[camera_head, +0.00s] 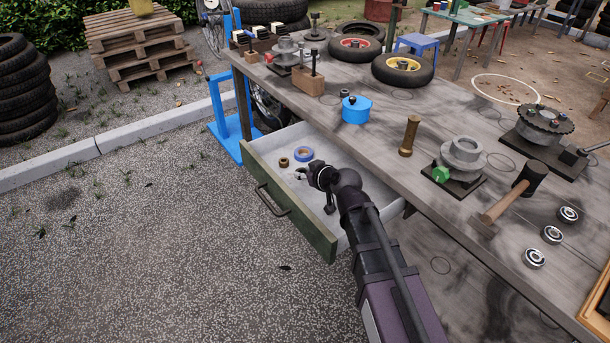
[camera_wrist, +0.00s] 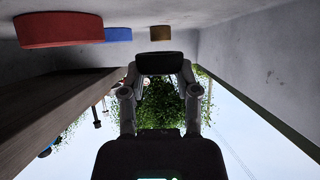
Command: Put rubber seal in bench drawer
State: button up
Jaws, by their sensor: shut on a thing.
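The bench drawer (camera_head: 321,243) is pulled open, with a green front and a pale inside. My gripper (camera_head: 312,176) is low inside the drawer, near its floor. It also shows in the wrist view (camera_wrist: 160,68), where the picture is upside down and the drawer floor (camera_wrist: 225,35) is at the top. A dark piece (camera_wrist: 160,60) is between the fingertips, and it looks like the rubber seal. It appears close to the drawer floor; I cannot tell if it touches. In the head view the seal cannot be clearly told from the dark fingers.
A red round thing (camera_wrist: 58,30) shows there in the wrist view. The bench top (camera_head: 395,185) above holds a brass cylinder (camera_head: 409,136), a blue round part (camera_head: 355,110) and a mallet (camera_head: 515,190).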

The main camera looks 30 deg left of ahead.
jog(key=shift+f, duration=0.2)
jog(key=shift+s+d+f+b, duration=0.2)
jog(key=shift+s+f+b, duration=0.1)
jog(key=shift+b, duration=0.45)
jog(key=o, duration=0.7)
jog(key=shift+o, duration=0.6)
jog(key=shift+d, duration=0.15)
jog(key=shift+r, duration=0.15)
jog(key=shift+r+p, duration=0.35)
jog(key=shift+p, duration=0.4)
jog(key=shift+p+v, duration=1.8)
jog(key=shift+v, duration=1.6)
jog(key=shift+w+r, duration=0.15)
jog(key=shift+r, duration=0.05)
